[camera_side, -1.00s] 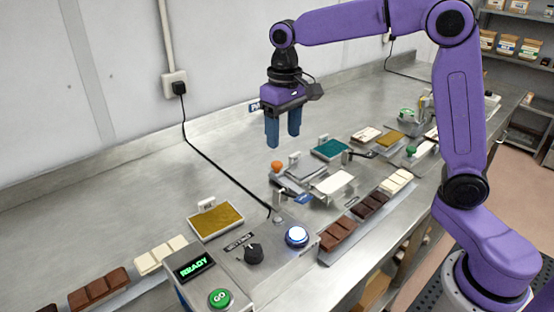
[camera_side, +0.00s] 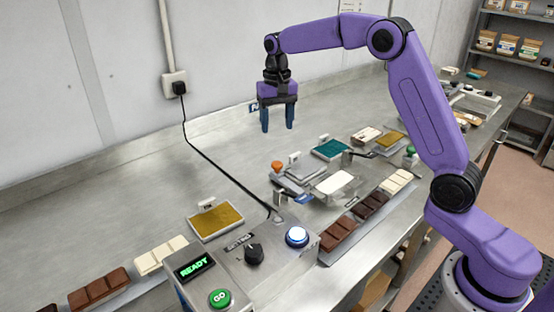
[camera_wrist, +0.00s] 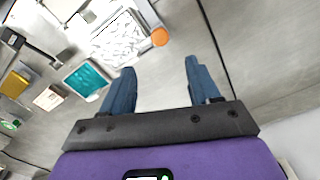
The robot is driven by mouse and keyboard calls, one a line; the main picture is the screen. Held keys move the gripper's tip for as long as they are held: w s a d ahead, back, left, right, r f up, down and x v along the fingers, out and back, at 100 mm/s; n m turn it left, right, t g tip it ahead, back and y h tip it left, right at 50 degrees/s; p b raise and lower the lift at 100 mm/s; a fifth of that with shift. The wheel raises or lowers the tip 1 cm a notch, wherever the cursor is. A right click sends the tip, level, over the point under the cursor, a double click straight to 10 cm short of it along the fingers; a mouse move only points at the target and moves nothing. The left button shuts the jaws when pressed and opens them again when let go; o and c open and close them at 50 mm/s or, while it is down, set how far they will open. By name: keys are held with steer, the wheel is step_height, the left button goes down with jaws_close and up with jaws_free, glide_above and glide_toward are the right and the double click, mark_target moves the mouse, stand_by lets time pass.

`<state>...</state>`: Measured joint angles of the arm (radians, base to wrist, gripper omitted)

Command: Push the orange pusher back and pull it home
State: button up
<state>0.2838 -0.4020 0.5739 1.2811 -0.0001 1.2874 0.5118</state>
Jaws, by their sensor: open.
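The orange pusher (camera_side: 277,166) is a small round orange knob on a grey slide mechanism (camera_side: 298,182) near the middle of the bench. In the wrist view the orange knob (camera_wrist: 160,37) shows above the gap between my fingers, next to a white patterned plate (camera_wrist: 118,40). My gripper (camera_side: 277,129) is open and empty, pointing down in the air above the bench, up and behind the pusher in the side view. It touches nothing. In the wrist view both blue fingers (camera_wrist: 158,84) are spread apart.
A control box with a READY display (camera_side: 194,266), green GO button (camera_side: 220,298), dial and lit blue button (camera_side: 297,236) stands in front. Chocolate bars (camera_side: 338,234) line the front edge. A teal pad (camera_side: 331,149) lies right of the pusher. A black cable crosses the bench; the back left is clear.

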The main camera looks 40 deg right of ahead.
mark_target(277, 163)
step_height(277, 163, down, 12)
steer(key=shift+f, duration=0.1)
stand_by(0.5)
